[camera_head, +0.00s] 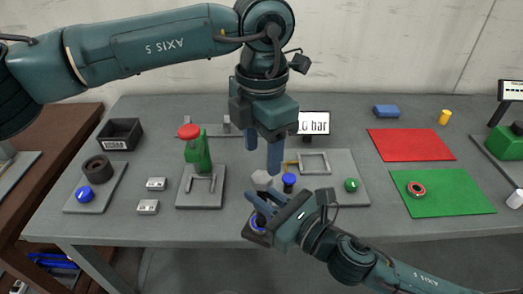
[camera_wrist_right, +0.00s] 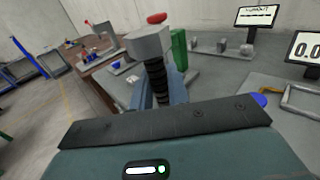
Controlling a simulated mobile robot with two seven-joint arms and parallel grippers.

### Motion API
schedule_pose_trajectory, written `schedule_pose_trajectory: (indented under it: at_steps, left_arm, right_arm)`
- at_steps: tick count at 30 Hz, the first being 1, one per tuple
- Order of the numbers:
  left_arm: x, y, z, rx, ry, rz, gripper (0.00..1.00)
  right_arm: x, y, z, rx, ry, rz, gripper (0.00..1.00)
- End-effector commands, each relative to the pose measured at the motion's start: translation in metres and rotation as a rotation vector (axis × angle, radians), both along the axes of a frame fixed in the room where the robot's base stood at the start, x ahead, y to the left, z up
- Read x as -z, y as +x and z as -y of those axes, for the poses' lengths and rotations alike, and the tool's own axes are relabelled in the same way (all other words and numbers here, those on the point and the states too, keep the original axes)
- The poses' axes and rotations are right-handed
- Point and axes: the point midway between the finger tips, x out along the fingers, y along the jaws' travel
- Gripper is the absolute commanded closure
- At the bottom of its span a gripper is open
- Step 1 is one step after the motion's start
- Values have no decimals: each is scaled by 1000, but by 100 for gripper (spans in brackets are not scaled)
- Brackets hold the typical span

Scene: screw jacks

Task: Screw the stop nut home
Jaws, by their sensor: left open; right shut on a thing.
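A dark threaded screw (camera_wrist_right: 158,80) with a grey hexagonal piece (camera_wrist_right: 150,42) at its upper end stands out from my right gripper in the right wrist view. The hexagonal piece looks like the stop nut; it shows in the head view (camera_head: 262,178) just beyond the right fingers. My right gripper (camera_head: 264,203) is shut on the screw jack over the table's front edge; its grip is partly hidden. My left gripper (camera_head: 262,160) is open, pointing down just above the hexagonal piece, apparently empty.
A fixture plate with a grey frame (camera_head: 314,163), blue knob (camera_head: 289,180) and green knob (camera_head: 351,185) lies close by.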

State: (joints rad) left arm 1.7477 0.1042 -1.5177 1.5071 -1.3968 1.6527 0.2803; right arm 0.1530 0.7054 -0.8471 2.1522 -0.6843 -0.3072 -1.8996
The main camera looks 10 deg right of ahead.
Motion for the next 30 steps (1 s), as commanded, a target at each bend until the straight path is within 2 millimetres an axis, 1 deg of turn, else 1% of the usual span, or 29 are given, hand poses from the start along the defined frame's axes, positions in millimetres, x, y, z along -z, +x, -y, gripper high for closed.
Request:
schedule_pose_trajectory:
  at_steps: [1,6,9,17,20,23,30]
  left_arm:
    - [-7,0,1,-54,-3,-1,47]
    - [-22,0,0,-210,-1,-1,47]
    - [-25,0,0,-240,-1,-1,47]
    - [-24,0,-1,-240,-1,-1,47]
    - [-19,0,-1,-240,0,-1,47]
    - [-8,0,-1,-239,1,-1,47]
    - [30,0,-1,-238,1,-1,47]
  right_arm:
    - [-4,0,-1,-2,4,8,100]
    - [-4,0,-1,-2,4,8,100]
    - [-4,0,-1,-2,4,8,100]
    - [-4,0,-1,-2,4,8,100]
    - [-4,0,-1,-2,4,8,100]
    - [-4,0,-1,-2,4,8,100]
    - [-4,0,-1,-2,4,8,100]
